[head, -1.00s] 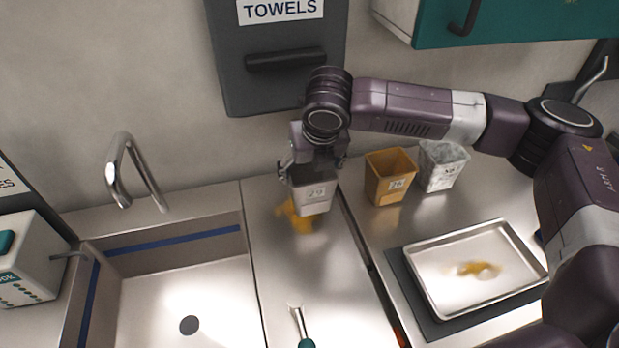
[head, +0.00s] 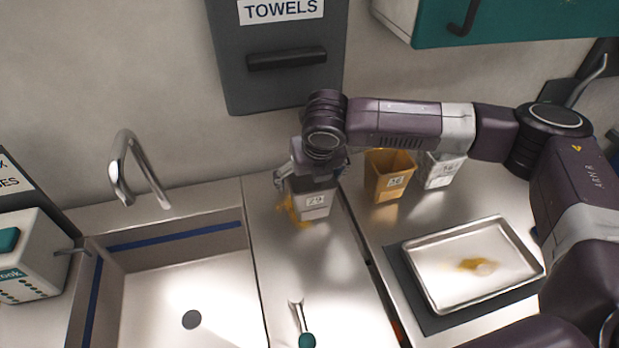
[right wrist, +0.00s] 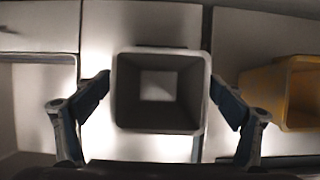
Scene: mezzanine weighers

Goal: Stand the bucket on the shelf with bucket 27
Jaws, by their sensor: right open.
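A grey bucket (head: 314,206) with a label that seems to read 29 is upright at the back of the steel counter, between the sink and the gap to its right. My right gripper (head: 312,178) is directly above it. In the right wrist view I look down into the empty bucket (right wrist: 160,119). The open fingers (right wrist: 160,86) are on either side of it, tips very close to its walls; contact is unclear. An orange bucket (head: 388,181), its label seeming to read 26, and a pale bucket (head: 440,173) stand to the right. My left gripper is not in view.
A metal tray (head: 424,287) with a yellowish patch lies on a dark mat at right. A green-handled tool (head: 307,339) lies at the front of the counter. The sink (head: 180,290) and tap (head: 140,170) are at left; a towel dispenser (head: 280,85) hangs behind.

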